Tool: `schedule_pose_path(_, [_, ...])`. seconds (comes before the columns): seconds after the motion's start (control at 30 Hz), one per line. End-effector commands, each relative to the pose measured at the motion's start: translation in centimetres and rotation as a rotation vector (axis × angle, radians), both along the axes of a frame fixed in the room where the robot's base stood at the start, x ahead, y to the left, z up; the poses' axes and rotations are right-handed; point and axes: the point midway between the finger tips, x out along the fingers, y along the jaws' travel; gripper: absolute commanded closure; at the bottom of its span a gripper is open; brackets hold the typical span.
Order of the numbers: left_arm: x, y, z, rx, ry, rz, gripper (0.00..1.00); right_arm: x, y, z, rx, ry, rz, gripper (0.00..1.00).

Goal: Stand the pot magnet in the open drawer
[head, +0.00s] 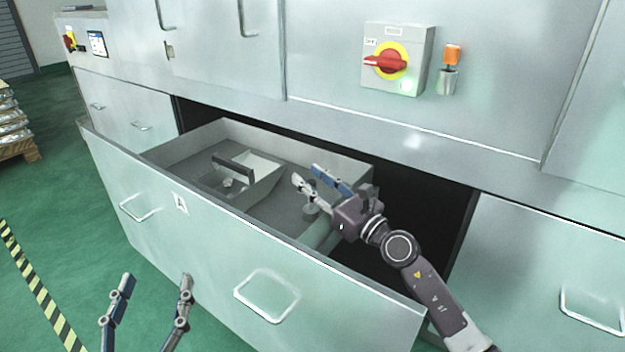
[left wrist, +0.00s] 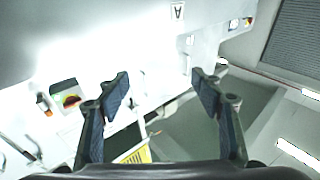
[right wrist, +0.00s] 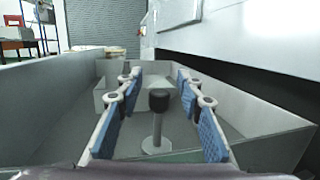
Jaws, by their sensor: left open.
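The pot magnet appears to be the pale disc and stem with a dark knob (right wrist: 158,122) in the right wrist view. It stands upright on the drawer floor. In the head view its grey lower part (head: 311,212) shows below my right gripper (head: 307,176), which partly hides it. My right gripper is open, its fingers on either side of the magnet with visible gaps. The open drawer (head: 175,205) is pulled out of the grey cabinet. My left gripper (head: 156,283) is open and empty, outside the drawer front; its fingers also show in the left wrist view (left wrist: 160,85).
Inside the drawer, a grey bin (head: 266,178) with a dark handle bar (head: 233,167) stands left of my right gripper. The cabinet face carries a red and yellow switch (head: 386,62).

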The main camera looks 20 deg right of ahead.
Motion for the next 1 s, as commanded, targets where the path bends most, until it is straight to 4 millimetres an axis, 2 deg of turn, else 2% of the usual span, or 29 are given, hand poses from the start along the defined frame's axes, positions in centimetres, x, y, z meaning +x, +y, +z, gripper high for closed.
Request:
schedule_pose_path(0.17, [0.1, 0.0, -0.3, 0.006, 0.025, 0.0, 0.4, 0.0, 0.0, 0.3, 0.0, -0.001, 0.0, 0.66])
schedule_pose_path(0.43, [-0.1, 0.7, -5.2, 0.063, 0.244, 0.015, 0.4, -0.1, -0.1, 1.5, 0.0, 0.0, 0.0, 0.66])
schedule_pose_path(0.57, [-0.2, 0.8, -5.6, 0.066, 0.254, 0.016, 0.4, -2.9, -1.4, 0.6, -0.003, 0.003, 0.0, 0.66])
schedule_pose_path(0.73, [0.1, 0.5, -4.3, 0.049, 0.187, 0.012, 0.4, -6.1, -2.8, -0.1, -0.003, 0.003, 0.0, 0.66])
schedule_pose_path(1.0, [0.0, 0.0, 0.1, -0.002, -0.008, 0.0, 0.4, -9.6, -4.5, -0.6, 0.0, 0.001, -0.001, 0.66])
